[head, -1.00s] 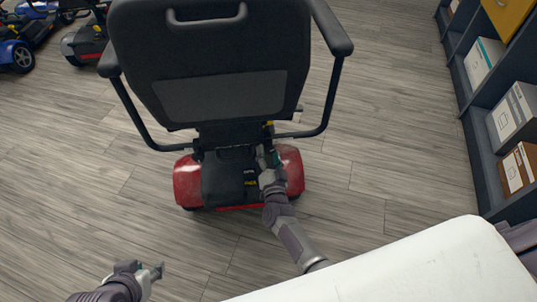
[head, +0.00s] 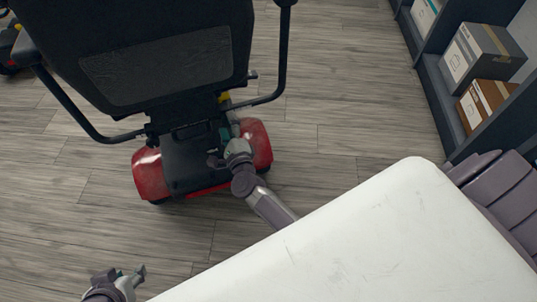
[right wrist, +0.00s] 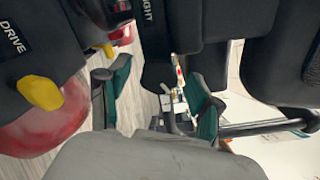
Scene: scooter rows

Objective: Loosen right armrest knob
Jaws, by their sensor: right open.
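A scooter's black seat back (head: 165,70) fills the upper left of the head view, above a red rear body (head: 256,143). The right armrest tube (head: 283,70) bends in under the seat; it also crosses the right wrist view (right wrist: 265,127). My right gripper (head: 226,130) is low behind the seat, right of its middle. In the right wrist view its teal-padded fingers (right wrist: 160,88) are apart. A black part ending in "IGHT" (right wrist: 157,45) reaches between them; I cannot tell whether it is the knob, and no contact shows. My left gripper (head: 130,274) is open and empty, above the floor.
A yellow lever (right wrist: 40,92) and a "DRIVE" label (right wrist: 12,38) are left of the right gripper's fingers. A shelf with boxes (head: 474,55) stands at right. Grey wood floor (head: 345,110) is clear between shelf and scooter.

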